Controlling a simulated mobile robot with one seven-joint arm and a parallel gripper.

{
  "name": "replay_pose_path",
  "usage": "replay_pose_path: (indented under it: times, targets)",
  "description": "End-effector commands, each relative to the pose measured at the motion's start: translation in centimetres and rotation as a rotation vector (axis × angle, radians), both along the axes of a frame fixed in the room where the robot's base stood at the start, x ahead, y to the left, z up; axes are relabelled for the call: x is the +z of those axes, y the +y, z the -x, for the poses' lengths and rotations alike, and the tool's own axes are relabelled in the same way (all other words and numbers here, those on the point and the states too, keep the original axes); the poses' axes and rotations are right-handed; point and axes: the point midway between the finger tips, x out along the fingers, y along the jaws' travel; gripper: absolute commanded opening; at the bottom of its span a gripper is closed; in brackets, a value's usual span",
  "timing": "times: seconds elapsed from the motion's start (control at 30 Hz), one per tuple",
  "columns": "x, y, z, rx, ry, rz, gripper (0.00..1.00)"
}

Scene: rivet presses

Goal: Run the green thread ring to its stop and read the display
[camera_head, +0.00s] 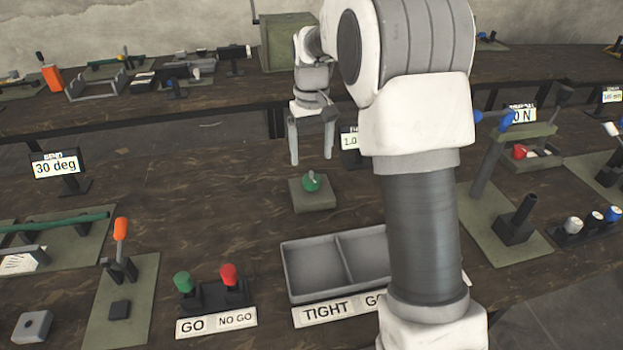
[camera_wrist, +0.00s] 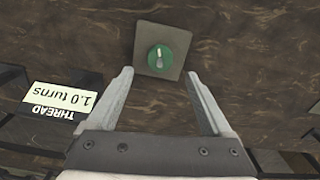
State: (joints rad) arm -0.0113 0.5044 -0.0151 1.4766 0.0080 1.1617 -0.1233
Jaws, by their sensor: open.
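The green thread ring (camera_head: 311,182) sits on a square grey-green base plate (camera_head: 313,197) on the bench. In the wrist view the ring (camera_wrist: 160,60) shows from above with a pale pointer mark, on its plate (camera_wrist: 176,38). My gripper (camera_head: 311,160) is open and empty, with its fingers pointing down above and behind the ring. In the wrist view the fingertips (camera_wrist: 158,75) stand apart, either side of the ring in the picture, not touching it. The thread display (camera_wrist: 60,99) reads "1.0 turns" upside down there; in the head view the display (camera_head: 349,141) is partly hidden by my arm.
A grey two-part tray (camera_head: 283,274) labelled TIGHT stands in front of the ring, partly hidden by my arm. Green and red GO / NO GO gauges (camera_head: 207,293) stand front left. Bare bench lies left of the ring.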

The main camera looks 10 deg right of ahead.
Motion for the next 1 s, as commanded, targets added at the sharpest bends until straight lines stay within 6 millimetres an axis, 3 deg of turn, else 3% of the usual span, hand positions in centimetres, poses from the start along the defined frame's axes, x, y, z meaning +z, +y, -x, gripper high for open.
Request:
replay_pose_path:
  times: [0.1, 0.3, 0.5, 0.77, 1.0]
  targets:
    - [-2.9, 0.0, 0.1, 0.0, 0.003, 0.0, 0.84]
    - [-5.9, 0.0, 0.0, 0.0, 0.001, 0.0, 0.84]
    - [-7.2, 0.0, 0.0, 0.0, 0.0, 0.0, 0.84]
    - [-7.2, 0.0, 0.0, 0.0, -0.001, 0.0, 0.84]
    - [-7.2, 0.0, 0.0, 0.0, -0.001, 0.0, 0.45]
